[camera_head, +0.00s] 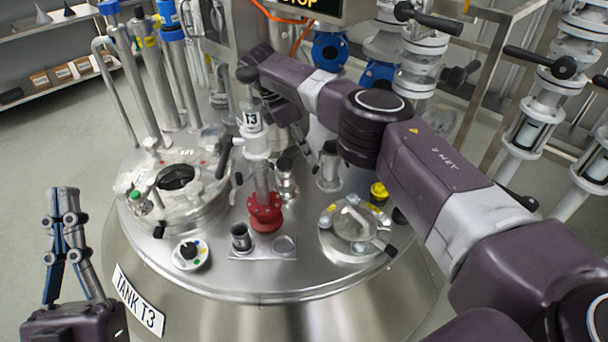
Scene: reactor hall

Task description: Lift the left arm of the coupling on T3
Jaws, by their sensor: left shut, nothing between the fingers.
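The coupling (258,147) on T3 is a light grey fitting under a white T3 tag, on a vertical pipe above a red flange (265,212). Its left arm (224,159) is a dark lever at the coupling's left side, slanting down and outward. The coupling's right side is partly hidden. My left gripper (65,190) is shut and empty, pointing up at the far left, well apart from the coupling. My right arm reaches across from the right. Its wrist is behind and above the coupling, and its fingers are not clearly visible.
The steel tank lid (215,262) carries a round hatch (140,208), a small sight glass (352,224), a knob (190,253) and short pipe stubs. Tall blue-capped pipes (181,75) stand at the back left. Open floor lies between my left gripper and the shelf (60,75).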

